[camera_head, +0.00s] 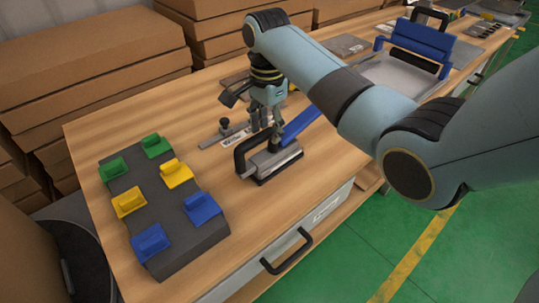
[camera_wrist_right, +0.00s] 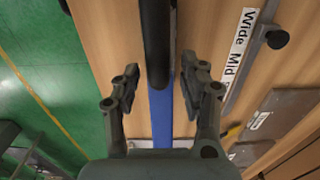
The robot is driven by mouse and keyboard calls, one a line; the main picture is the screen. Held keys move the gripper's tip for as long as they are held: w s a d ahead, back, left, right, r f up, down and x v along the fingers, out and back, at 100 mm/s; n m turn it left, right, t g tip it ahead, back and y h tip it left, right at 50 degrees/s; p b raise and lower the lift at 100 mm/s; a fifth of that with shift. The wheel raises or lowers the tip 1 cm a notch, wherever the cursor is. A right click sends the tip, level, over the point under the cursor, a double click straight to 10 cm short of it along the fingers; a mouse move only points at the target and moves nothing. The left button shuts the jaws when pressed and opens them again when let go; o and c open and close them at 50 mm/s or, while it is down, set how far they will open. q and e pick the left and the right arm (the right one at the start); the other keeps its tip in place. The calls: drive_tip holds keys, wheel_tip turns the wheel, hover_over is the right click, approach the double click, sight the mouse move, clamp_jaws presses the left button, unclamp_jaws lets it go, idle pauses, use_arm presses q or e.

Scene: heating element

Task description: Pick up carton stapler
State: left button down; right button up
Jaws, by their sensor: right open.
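The carton stapler (camera_head: 270,165) sits on the wooden workbench in the head view, with a grey body, a black looped handle and a blue lever (camera_head: 300,124). My right gripper (camera_head: 264,126) points down just above and behind the stapler's handle. In the right wrist view my open right gripper (camera_wrist_right: 160,72) has one finger on each side of the stapler's black handle (camera_wrist_right: 154,40), with gaps on both sides. The blue lever (camera_wrist_right: 161,118) runs below it between the fingers. Whether the fingertips are level with the handle is hard to tell. My left gripper is not in view.
A dark block with green, yellow and blue holders (camera_head: 168,212) stands at the left of the bench (camera_head: 90,135). A metal label strip (camera_head: 222,136) lies behind the stapler. Cardboard stacks (camera_head: 90,75) border the far side.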

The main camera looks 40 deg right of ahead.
sight(270, 152)
drive_tip(key=f, duration=0.5)
drive_tip(key=shift+d+f, duration=0.15)
drive_tip(key=shift+d, duration=0.1)
drive_tip(key=shift+c, duration=0.2)
clamp_jaws()
